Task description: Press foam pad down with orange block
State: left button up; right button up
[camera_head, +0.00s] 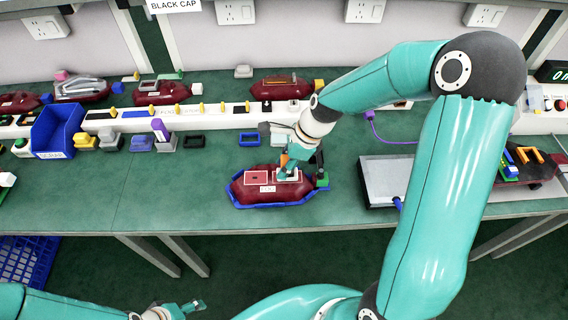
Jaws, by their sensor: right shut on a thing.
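A dark red tail lamp (248,193) lies in a blue tray (262,206) on the green bench. A pale pad (296,179), which looks like the foam pad, is on the right part of the lamp's top. My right gripper (287,172) is over this pad, pointing down and shut on the orange block (284,159). The fingers hide most of the block, and I cannot tell whether its underside touches the pad. My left gripper (192,306) is low at the bottom edge, away from the bench; its opening is too small to judge.
A blue bin (58,132) stands at the left. Several more red lamps (160,92) lie along the back, behind a white rail (215,116) with yellow pegs. A grey platform (378,182) is to the right of the tray. Bench left of the tray is clear.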

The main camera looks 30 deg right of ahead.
jog(key=shift+s+f, duration=0.15)
jog(key=shift+r+p, duration=2.8)
jog(key=shift+r, duration=0.3)
jog(key=shift+w, duration=0.2)
